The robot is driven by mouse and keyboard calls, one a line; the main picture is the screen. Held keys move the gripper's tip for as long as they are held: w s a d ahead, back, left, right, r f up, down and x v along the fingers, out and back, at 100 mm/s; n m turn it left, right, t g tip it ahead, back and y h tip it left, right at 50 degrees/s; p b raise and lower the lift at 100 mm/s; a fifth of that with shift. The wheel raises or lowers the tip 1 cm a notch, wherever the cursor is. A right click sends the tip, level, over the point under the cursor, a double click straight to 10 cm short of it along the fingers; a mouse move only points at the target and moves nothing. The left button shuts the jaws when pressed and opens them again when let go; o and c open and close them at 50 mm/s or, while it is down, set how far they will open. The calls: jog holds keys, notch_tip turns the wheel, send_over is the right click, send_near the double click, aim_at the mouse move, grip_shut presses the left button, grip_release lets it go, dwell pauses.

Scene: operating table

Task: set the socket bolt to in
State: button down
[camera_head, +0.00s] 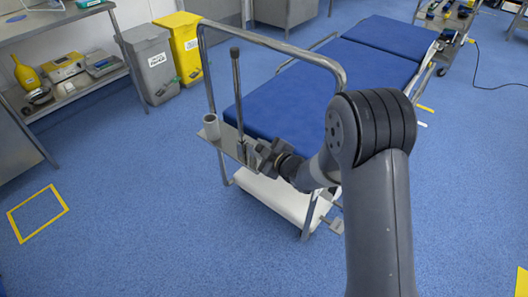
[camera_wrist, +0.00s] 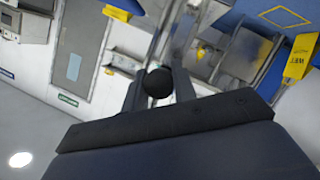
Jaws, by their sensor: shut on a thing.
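My gripper (camera_head: 262,153) is at the near end of the blue operating table (camera_head: 370,65), beside the metal bracket (camera_head: 238,150) on the end frame. In the wrist view my gripper (camera_wrist: 157,75) has its two fingers closed on a round black knob (camera_wrist: 158,84), which I take to be the socket bolt's knob. In the head view the fingers hide the bolt, so I cannot tell how deep it sits. An upright metal pole (camera_head: 237,95) with a dark top stands at the bracket, just left of my gripper.
The table's tubular end rail (camera_head: 204,70) rises around this spot. Grey (camera_head: 152,65) and yellow (camera_head: 183,45) bins stand behind on the left. The floor at left is clear.

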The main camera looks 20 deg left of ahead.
jog(key=shift+w+a+f, duration=0.15)
jog(key=shift+w+a, duration=0.1)
jog(key=shift+a, duration=0.4)
jog(key=c, duration=1.1)
grip_release()
jog(key=shift+a, duration=0.1)
jog(key=shift+c, duration=0.2)
jog(key=v, duration=1.1)
jog(key=shift+w+a, duration=0.1)
jog(key=shift+a, duration=0.05)
